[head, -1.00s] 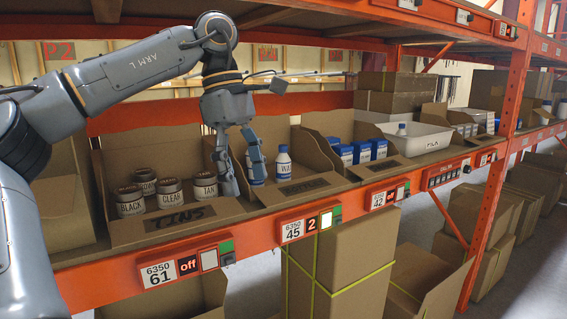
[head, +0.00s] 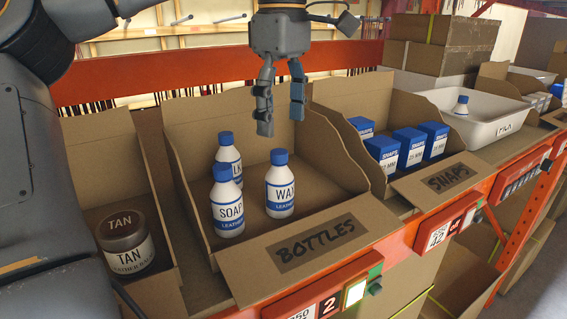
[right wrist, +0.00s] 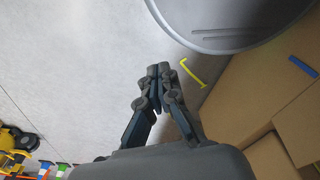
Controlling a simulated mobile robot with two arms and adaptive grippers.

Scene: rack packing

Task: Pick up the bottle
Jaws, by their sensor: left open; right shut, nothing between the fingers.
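Three white bottles with blue caps stand upright in the cardboard bin marked BOTTLES (head: 318,238). The WAX bottle (head: 280,188) is at the right, the SOAP bottle (head: 227,205) at the front left, and a third bottle (head: 229,160) stands behind it, partly hidden. My left gripper (head: 281,128) points down above the bin, open and empty, with its fingertips a little above and behind the WAX cap. My right gripper (right wrist: 158,75) shows in the right wrist view, shut and empty, over a grey floor.
A TAN jar (head: 125,243) sits in the bin to the left. A white tub (head: 480,122) holding a small bottle stands further right. Cardboard walls border the bottles. An orange beam (head: 215,72) runs behind.

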